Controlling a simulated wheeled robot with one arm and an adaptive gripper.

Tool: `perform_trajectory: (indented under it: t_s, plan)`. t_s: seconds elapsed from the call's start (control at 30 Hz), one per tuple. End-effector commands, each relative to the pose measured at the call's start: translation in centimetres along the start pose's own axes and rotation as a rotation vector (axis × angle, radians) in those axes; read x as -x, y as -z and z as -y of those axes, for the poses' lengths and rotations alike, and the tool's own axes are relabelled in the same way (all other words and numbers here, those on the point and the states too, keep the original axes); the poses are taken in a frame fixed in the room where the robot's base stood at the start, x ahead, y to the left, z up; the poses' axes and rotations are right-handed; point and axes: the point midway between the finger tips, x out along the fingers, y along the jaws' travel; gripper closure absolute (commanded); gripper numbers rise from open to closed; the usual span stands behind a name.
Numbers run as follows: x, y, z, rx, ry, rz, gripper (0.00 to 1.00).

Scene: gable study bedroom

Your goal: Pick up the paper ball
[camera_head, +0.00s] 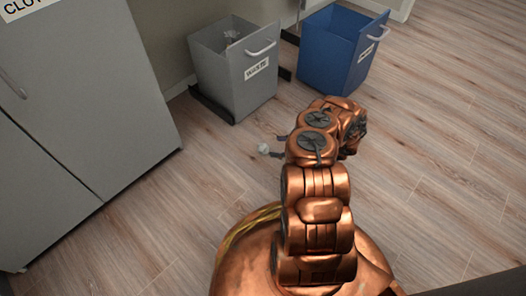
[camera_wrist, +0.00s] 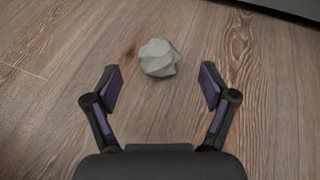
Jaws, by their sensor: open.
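The paper ball (camera_wrist: 159,58) is a crumpled, pale grey-white lump on the wooden floor. In the wrist view it lies ahead of my open gripper (camera_wrist: 161,82), roughly centred between the two fingers and slightly beyond their tips. Neither finger appears to touch it. In the head view the paper ball (camera_head: 264,149) is a small pale spot on the floor just left of my arm. Part of my gripper (camera_head: 279,147) shows beside it as dark fingers; the rest is hidden behind my copper-coloured arm.
A grey pull-out bin (camera_head: 222,83) labelled waste holds some crumpled pieces, and a blue bin (camera_head: 326,58) stands to its right. A grey cabinet (camera_head: 100,70) fills the left. The wooden floor (camera_head: 440,130) on the right is clear.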

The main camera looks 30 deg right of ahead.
Motion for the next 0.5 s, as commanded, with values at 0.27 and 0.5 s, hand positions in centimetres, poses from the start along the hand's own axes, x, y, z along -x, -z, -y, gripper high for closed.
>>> perform_trajectory:
  t_s: [0.27, 0.5]
  plan:
    - [-2.0, 0.8, 0.0, -0.007, 0.006, -0.002, 0.17]
    - [-3.3, 1.1, 0.0, -0.007, 0.008, -0.003, 0.17]
